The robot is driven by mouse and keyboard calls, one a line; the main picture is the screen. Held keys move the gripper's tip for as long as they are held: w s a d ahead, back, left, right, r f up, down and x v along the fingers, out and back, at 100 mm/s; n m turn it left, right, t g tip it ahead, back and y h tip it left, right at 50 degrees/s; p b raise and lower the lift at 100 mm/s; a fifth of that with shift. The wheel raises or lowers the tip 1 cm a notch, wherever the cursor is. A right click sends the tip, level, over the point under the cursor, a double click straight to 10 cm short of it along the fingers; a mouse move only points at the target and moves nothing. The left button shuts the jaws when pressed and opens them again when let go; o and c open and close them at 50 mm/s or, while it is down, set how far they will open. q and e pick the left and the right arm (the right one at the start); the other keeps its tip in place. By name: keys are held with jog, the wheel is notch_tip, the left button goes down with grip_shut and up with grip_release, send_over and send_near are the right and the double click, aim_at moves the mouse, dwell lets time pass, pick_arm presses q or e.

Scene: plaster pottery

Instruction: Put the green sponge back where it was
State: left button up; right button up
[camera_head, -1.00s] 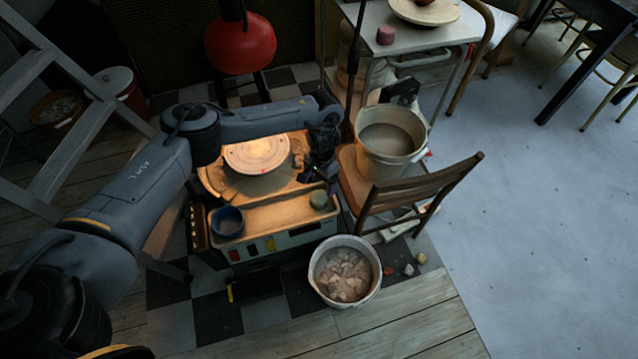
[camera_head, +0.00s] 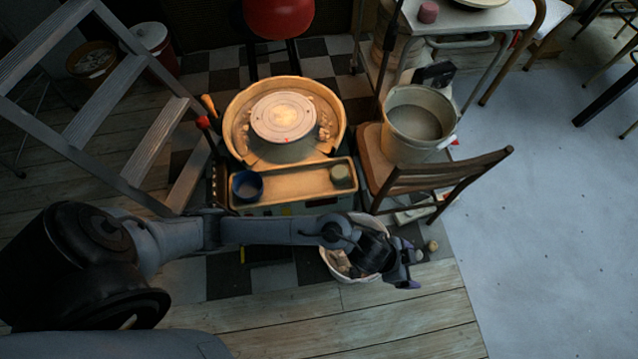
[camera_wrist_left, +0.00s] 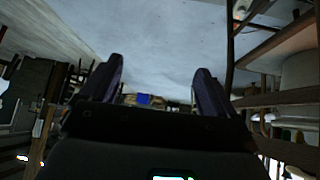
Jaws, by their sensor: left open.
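The green sponge (camera_head: 341,175) is a small, pale green, round block. It sits at the right end of the tan tray (camera_head: 290,186) in front of the pottery wheel (camera_head: 284,117). My left gripper (camera_head: 410,275) is in front of and to the right of the tray, apart from the sponge, beside the white bucket. In the left wrist view the two fingers (camera_wrist_left: 158,85) are spread with nothing between them. The sponge cannot be made out in the left wrist view. My right gripper is not in view.
A blue cup (camera_head: 246,186) stands at the tray's left end. A wooden chair (camera_head: 440,175) on the right carries a large bucket (camera_head: 416,128). A white bucket (camera_head: 340,262) on the floor is partly hidden by my left arm. A stepladder (camera_head: 130,100) stands left.

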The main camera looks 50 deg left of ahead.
pick_arm(q)
jog(key=s+a+r+n+g+y, duration=0.1)
jog(key=s+a+r+n+y, duration=0.1)
jog(key=s+a, duration=0.6)
jog(key=s+a+r+n+g+y, duration=0.1)
jog(key=s+a+n+y, duration=0.2)
jog(key=s+a, duration=0.5)
jog(key=a, duration=0.7)
jog(key=shift+r+n, duration=0.3)
jog(key=shift+r, duration=0.1)
notch_tip(320, 180, up, 59)
jog(key=p, duration=5.8)
jog(key=shift+f+p, duration=0.2)
jog(key=shift+p, duration=0.1)
jog(key=shift+d, duration=0.1)
